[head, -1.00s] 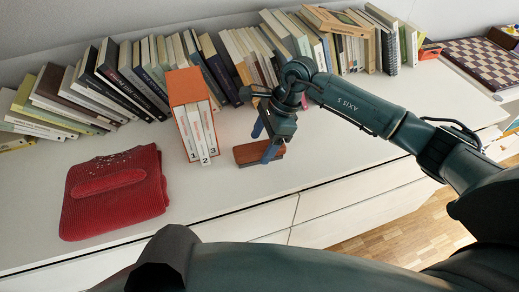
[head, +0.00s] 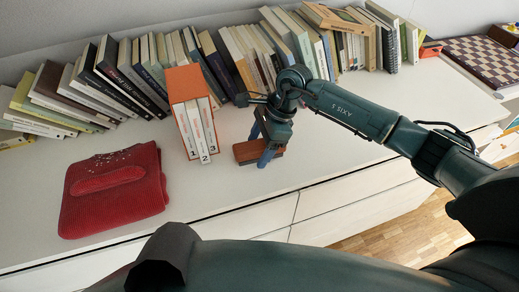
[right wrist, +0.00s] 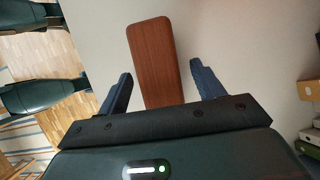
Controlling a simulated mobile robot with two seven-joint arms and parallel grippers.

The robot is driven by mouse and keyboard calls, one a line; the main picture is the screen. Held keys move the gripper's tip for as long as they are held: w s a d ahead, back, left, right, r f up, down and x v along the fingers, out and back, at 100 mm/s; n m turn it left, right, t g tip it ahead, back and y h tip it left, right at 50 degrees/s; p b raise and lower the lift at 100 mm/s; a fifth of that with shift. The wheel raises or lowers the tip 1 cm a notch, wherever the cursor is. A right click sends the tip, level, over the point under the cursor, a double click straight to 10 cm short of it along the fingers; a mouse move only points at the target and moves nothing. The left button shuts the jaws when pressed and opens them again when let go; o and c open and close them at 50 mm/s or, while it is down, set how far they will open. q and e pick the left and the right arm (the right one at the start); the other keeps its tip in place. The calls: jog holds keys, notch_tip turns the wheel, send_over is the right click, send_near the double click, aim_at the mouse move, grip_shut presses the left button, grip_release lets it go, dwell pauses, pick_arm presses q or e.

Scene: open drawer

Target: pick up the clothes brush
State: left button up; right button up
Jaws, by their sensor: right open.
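The clothes brush (head: 245,152) is a brown wooden block lying on the white top, just right of the orange box set. In the right wrist view the brush (right wrist: 152,55) shows its long, smooth wooden back, pointing away from the gripper. My right gripper (head: 261,143) is open and low over the brush, with one blue finger in front of it. In the right wrist view the two fingers (right wrist: 161,78) stand on either side of the brush's near part, with gaps to both. Contact cannot be told. My left gripper is not in view.
An orange slipcase (head: 185,85) with numbered volumes stands close left of the brush. A folded red garment (head: 115,190) lies further left. A row of books (head: 150,65) lines the back, and a chessboard (head: 485,62) lies far right. The top (head: 330,140) right of the brush is clear.

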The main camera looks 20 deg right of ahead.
aim_at(259, 144)
jog(key=shift+f, duration=0.1)
dwell(0.3)
jog(key=c, duration=1.1)
jog(key=shift+r+p, duration=0.55)
notch_tip(259, 144, up, 10)
jog(key=shift+f+b, duration=0.25)
jog(key=shift+b, duration=0.25)
